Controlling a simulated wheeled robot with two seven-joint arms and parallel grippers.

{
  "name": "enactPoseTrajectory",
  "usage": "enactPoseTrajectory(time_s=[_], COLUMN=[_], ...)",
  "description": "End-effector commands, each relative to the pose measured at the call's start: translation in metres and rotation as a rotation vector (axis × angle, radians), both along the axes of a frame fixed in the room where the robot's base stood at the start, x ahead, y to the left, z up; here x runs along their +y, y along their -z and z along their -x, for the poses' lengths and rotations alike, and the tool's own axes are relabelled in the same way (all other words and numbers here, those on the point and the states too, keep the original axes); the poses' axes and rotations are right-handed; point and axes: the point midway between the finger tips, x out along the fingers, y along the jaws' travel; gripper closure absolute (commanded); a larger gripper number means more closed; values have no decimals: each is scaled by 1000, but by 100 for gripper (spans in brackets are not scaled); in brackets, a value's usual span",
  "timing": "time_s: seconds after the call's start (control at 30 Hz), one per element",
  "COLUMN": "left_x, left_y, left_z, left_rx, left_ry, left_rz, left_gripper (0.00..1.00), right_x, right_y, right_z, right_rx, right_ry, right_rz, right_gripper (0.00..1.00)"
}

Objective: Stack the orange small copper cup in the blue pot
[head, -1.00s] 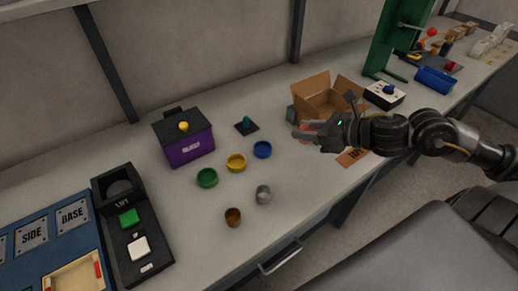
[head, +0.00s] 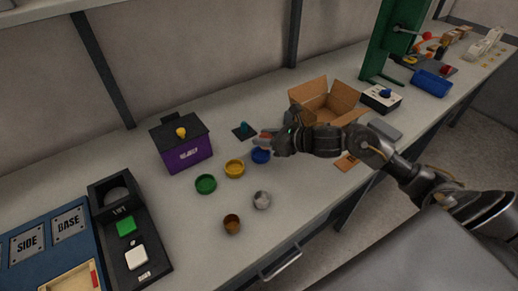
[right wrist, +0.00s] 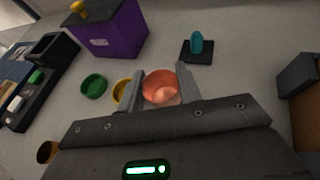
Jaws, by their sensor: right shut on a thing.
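My right gripper (right wrist: 160,88) is shut on the orange small copper cup (right wrist: 160,86), which shows between its fingers in the right wrist view. In the head view the right gripper (head: 268,140) is just above and beside the blue pot (head: 261,156), and the cup is mostly hidden. The blue pot sits on the bench, and part of it shows below the fingers. In the right wrist view the pot cannot be made out, hidden behind the cup and gripper. My left gripper is not in view.
A yellow pot (head: 235,169), a green pot (head: 205,184), a grey cup (head: 262,200) and a brown cup (head: 232,224) stand nearby. A purple box (head: 184,152), a dark base with a teal peg (head: 244,130) and a cardboard box (head: 327,103) stand around them.

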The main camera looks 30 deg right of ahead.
Motion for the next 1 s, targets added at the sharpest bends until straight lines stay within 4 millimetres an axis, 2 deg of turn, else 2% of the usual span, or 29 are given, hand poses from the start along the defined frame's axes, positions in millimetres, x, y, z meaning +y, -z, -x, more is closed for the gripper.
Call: enactPoseTrajectory(time_s=[0.03, 0.1, 0.47, 0.7, 1.0], left_x=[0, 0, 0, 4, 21], left_y=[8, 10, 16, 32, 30], left_z=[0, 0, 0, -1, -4], left_rx=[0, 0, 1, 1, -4], left_ry=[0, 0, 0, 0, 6], left_rz=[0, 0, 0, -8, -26], left_gripper=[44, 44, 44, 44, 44], right_x=[2, 5, 9, 9, 9], right_y=[10, 16, 26, 60, 60], right_z=[-6, -10, -18, -21, -21], right_rx=[-1, -1, -1, 0, -2], right_ry=[2, 1, 1, 4, 2], right_rz=[-2, -1, -1, -1, 1], right_gripper=[91, 91, 91, 91, 91])
